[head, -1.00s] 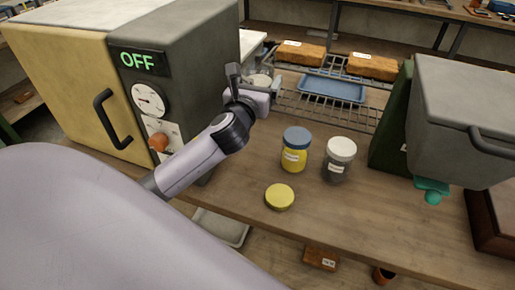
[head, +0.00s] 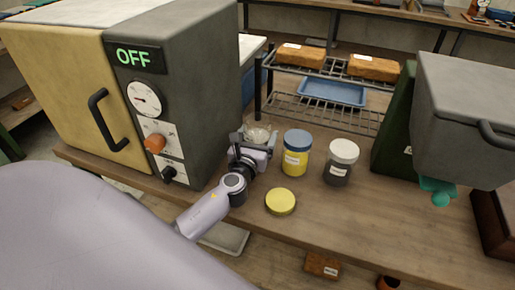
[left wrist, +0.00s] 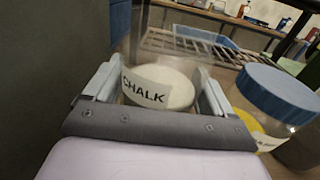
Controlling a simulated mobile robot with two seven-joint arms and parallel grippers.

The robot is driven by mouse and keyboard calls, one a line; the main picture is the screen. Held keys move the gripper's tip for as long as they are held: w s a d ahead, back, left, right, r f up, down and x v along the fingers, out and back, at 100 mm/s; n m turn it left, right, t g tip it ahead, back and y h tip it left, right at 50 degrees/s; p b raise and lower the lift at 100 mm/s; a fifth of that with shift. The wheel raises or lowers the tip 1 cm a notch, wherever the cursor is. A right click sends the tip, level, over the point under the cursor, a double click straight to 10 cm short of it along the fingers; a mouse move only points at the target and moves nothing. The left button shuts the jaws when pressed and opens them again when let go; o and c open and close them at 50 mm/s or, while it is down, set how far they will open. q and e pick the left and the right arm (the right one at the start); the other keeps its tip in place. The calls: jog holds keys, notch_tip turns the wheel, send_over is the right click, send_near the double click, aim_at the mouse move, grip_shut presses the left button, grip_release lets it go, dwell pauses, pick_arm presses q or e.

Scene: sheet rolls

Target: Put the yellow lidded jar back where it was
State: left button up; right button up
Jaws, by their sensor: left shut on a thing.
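My left gripper (head: 253,146) is shut on a clear lidless jar (head: 259,132) with pale contents. In the left wrist view this jar, labelled CHALK (left wrist: 147,91), sits between the fingers (left wrist: 155,98). I cannot tell whether its base touches the bench. A yellow lid (head: 280,201) lies flat and loose on the bench, in front of a jar with yellow contents and a blue lid (head: 297,152). This blue-lidded jar stands upright just right of my left gripper, and also shows in the left wrist view (left wrist: 278,95). My right gripper is not in view.
A dark jar with a white lid (head: 341,163) stands right of the blue-lidded jar. An oven (head: 195,95) reading OFF is close on the left. A wire rack (head: 345,118) with a blue tray (head: 332,91) is behind.

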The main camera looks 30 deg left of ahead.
pick_arm(q)
jog(key=shift+f+b, duration=0.6)
jog(key=shift+f, duration=0.9)
jog(key=shift+f, duration=0.15)
jog(key=o, duration=1.2)
jog(key=shift+s+d, duration=0.1)
jog(key=shift+s, duration=0.1)
jog(key=v, duration=1.1)
jog(key=shift+s+d, duration=0.1)
jog(key=shift+s, duration=0.15)
